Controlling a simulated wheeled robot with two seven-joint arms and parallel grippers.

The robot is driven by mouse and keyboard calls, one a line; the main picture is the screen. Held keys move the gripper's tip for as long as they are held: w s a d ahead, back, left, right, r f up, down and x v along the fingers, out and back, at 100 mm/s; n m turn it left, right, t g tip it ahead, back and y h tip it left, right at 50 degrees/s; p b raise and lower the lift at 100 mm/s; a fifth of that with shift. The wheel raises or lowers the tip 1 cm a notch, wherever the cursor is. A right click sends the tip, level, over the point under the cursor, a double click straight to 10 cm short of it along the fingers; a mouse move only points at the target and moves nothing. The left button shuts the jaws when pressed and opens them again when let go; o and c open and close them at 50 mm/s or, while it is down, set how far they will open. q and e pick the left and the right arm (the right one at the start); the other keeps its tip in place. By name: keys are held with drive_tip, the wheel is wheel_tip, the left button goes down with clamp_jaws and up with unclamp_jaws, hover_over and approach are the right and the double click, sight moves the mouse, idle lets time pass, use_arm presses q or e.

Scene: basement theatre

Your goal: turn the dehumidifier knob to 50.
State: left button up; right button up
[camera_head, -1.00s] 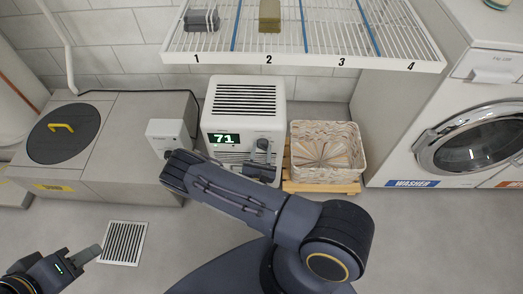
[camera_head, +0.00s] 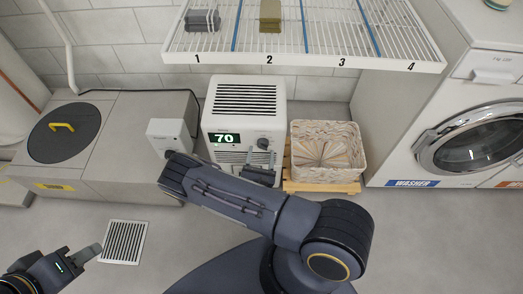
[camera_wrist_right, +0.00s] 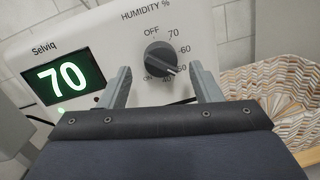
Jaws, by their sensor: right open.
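The white dehumidifier (camera_head: 243,93) stands on the floor against the wall, with its lit display (camera_head: 224,139) reading 70. Its dark round knob (camera_wrist_right: 160,61) shows in the right wrist view, below the HUMIDITY % label. The knob's pale pointer line slants to the lower right, toward the 50 mark, which a finger partly hides. My right gripper (camera_wrist_right: 163,72) is open, one finger on each side of the knob in that view; it looks clear of the knob. My left gripper (camera_head: 88,254) is low at the left, away from the dehumidifier; its jaw state is unclear.
A woven basket (camera_head: 326,181) on a wooden pallet stands right of the dehumidifier. A small grey-white box (camera_head: 168,133) is close on its left. A wire shelf (camera_head: 300,63) overhangs behind. A washer (camera_head: 455,120) stands at far right. A floor drain (camera_head: 123,242) lies in open floor.

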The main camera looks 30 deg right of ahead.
drive_tip(key=v, duration=0.6)
drive_tip(key=shift+p, duration=0.3)
drive_tip(key=shift+d, duration=0.1)
